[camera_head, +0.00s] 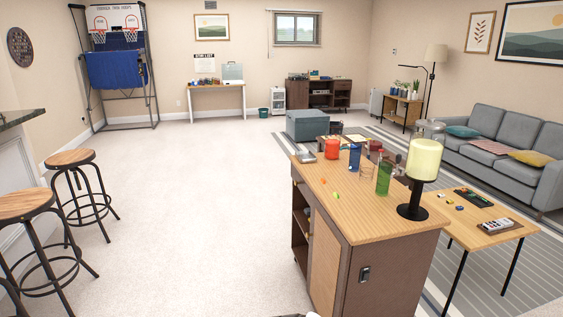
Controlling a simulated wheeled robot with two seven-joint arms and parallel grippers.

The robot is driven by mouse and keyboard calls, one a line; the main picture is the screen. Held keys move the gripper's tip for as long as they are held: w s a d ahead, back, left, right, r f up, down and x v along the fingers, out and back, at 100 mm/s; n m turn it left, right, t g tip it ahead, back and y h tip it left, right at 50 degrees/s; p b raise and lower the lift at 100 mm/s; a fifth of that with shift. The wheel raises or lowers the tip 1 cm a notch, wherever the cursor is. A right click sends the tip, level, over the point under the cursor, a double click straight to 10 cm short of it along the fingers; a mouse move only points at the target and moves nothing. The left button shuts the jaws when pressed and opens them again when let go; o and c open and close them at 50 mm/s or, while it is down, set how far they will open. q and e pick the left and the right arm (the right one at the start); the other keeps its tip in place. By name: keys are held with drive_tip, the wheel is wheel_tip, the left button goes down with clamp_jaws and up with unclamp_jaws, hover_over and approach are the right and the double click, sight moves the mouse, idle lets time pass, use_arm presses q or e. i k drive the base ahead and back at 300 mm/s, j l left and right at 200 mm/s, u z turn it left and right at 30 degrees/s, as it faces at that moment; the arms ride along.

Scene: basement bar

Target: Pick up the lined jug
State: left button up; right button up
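Several vessels stand on the wooden top of a brown cabinet (345,205) in the head view. They include a blue cup-like vessel (355,157), a red one (332,149), a green one (384,179) and a clear glass (367,170). A dark red vessel (375,148) stands behind them. They are too small for me to tell which is the lined jug. Neither of my grippers can be made out in this view; only a small sliver at the bottom edge may be part of me.
A lamp (424,160) with a black base stands at the cabinet's right end. Small bright pieces lie on its top. A low table (475,237) is to the right, bar stools (72,158) to the left. The carpet (200,220) between is clear.

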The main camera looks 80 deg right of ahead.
sight(333, 136)
drive_tip(key=z, duration=3.35)
